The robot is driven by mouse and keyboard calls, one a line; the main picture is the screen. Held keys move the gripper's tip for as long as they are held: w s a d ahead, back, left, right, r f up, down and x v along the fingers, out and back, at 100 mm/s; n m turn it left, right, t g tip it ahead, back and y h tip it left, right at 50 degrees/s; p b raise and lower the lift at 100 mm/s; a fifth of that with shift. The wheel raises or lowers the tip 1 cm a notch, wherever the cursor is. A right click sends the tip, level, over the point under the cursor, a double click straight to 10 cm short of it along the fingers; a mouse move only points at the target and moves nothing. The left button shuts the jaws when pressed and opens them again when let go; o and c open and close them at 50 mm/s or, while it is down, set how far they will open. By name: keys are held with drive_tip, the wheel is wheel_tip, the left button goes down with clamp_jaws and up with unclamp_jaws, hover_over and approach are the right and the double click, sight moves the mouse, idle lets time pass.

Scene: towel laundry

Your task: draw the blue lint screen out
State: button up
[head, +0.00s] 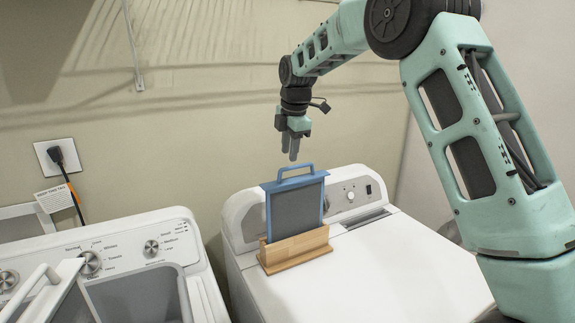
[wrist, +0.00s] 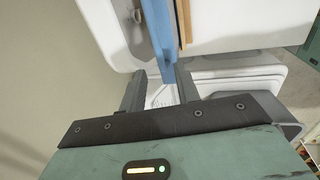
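The blue lint screen (head: 296,205) has a grey mesh panel and a blue handle (head: 296,170) on top. It stands upright in a light wooden holder (head: 296,250) on the white machine at the right. My gripper (head: 290,150) hangs above the handle, pointing down and apart from it. In the wrist view its two fingers (wrist: 161,88) are spread with nothing between them. The blue edge of the screen (wrist: 158,35) runs down toward the gap between the fingers, and the handle's shape is hard to make out there. The lower part of the screen is hidden in the holder.
The white machine (head: 390,275) has a control panel with a knob behind the holder, and its top is otherwise clear. A washer (head: 160,227) with a raised lid stands at the left. A wall outlet (head: 58,157) with a plugged cord is behind it.

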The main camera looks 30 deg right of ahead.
sight(287, 169)
drive_tip(key=f, duration=0.2)
drive_tip(key=w+f+p, duration=0.1)
drive_tip(key=f, duration=0.1)
drive_tip(key=f+p, duration=0.1)
drive_tip(key=f, duration=0.2)
drive_tip(key=shift+w, duration=0.15)
clamp_jaws()
